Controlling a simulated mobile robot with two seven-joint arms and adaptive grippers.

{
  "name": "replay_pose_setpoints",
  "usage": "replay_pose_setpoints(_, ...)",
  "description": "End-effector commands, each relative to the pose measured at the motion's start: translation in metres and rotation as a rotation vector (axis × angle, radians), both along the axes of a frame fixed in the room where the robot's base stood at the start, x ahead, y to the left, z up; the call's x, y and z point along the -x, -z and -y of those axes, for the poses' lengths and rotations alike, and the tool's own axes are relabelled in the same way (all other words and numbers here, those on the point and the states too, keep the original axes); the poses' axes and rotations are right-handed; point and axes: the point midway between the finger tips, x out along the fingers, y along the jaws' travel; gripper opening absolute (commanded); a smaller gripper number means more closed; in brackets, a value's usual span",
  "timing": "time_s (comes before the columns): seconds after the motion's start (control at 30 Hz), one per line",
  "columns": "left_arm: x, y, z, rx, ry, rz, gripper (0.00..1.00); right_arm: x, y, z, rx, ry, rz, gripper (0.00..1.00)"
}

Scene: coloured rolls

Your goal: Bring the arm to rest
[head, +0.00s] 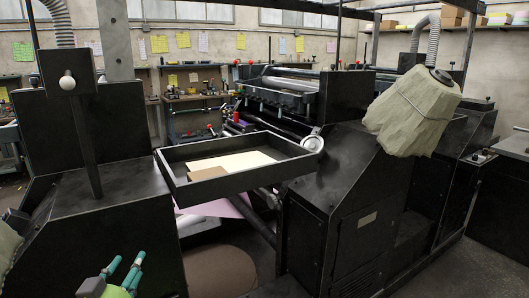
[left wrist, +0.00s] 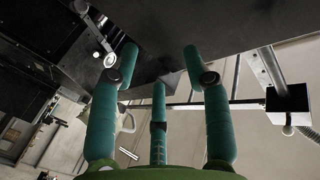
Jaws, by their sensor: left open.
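My left gripper (head: 127,268) is low in the head view, near the bottom left, with its teal fingers pointing up. In the left wrist view the same gripper (left wrist: 160,65) shows three teal fingers spread apart on a green palm. It is open, and nothing shows between the fingers. A dark machine surface (left wrist: 200,25) fills the top of that view beyond the fingertips; I cannot tell how far off it is. My right gripper is not in view. No coloured roll can be made out clearly.
A black machine block (head: 90,220) stands at the left, beside my left gripper. A black tray (head: 180,185) holding paper and a brown piece juts out mid-view. A larger black machine (head: 345,215) with a cloth-covered top (head: 413,112) stands right.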

Motion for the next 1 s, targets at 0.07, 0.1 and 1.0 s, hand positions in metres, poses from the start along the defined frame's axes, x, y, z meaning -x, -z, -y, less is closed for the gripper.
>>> replay_pose_setpoints(0.07,0.022,0.059,0.016,0.036,0.011,-0.196,0.48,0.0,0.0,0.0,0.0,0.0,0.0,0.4)
replay_pose_setpoints(0.1,0.036,0.086,0.023,0.053,0.014,-0.291,0.48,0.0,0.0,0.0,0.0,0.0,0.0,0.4)
replay_pose_setpoints(1.0,0.249,0.348,0.09,0.169,-0.008,-1.255,0.48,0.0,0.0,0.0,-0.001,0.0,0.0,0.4)
